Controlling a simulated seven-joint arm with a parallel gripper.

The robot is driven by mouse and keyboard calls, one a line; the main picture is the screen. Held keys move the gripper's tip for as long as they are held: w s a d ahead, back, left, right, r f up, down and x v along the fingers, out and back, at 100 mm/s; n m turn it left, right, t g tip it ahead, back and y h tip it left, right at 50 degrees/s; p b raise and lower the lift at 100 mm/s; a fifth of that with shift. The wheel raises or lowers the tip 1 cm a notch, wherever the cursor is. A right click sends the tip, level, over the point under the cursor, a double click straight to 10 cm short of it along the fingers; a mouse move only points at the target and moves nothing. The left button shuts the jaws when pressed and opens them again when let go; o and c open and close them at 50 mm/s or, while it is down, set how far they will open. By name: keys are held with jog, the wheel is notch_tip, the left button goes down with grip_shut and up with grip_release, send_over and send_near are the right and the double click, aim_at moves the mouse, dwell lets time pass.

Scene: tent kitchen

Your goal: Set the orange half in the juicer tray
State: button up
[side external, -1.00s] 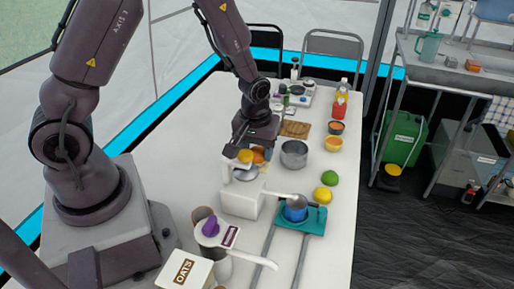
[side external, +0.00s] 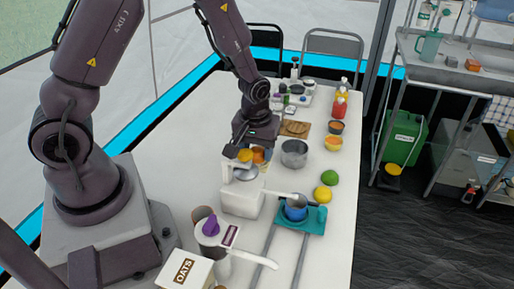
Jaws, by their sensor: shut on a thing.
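The orange half (side external: 258,155) is at the tips of my gripper (side external: 252,152), which is shut on it. My gripper points down over the white juicer (side external: 242,199). The grey juicer tray (side external: 246,174) shows just below the fruit. A yellow-orange patch (side external: 245,155) shows left of the orange half; I cannot tell whether it is part of the same fruit. Whether the orange half touches the tray is too small to tell. My wrist hides the upper part of the fingers.
A metal pot (side external: 294,153) stands close on the right. A lime (side external: 329,177), a lemon (side external: 323,193) and a blue pot (side external: 296,208) on a teal stand are further right and nearer. A wooden board (side external: 294,128) lies behind. The table left of the juicer is clear.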

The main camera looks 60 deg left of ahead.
aim_at(256, 154)
jog(key=shift+f, duration=0.35)
jog(key=o, duration=0.4)
jog(key=shift+o, duration=0.2)
notch_tip(256, 154, up, 11)
jog(key=shift+s+d, duration=0.35)
jog(key=shift+d, duration=0.05)
dwell(0.4)
dwell(0.3)
jog(key=s+d+r+m+t, duration=0.2)
jog(key=s+r+m, duration=0.2)
jog(key=s+r, duration=0.3)
jog(key=s+d+r+m+t, duration=0.2)
jog(key=s+r+m, duration=0.3)
jog(key=r, duration=0.3)
jog(key=shift+s+d+r+t+h, duration=0.2)
jog(key=shift+s+t+h, duration=0.2)
jog(key=shift+s, duration=0.45)
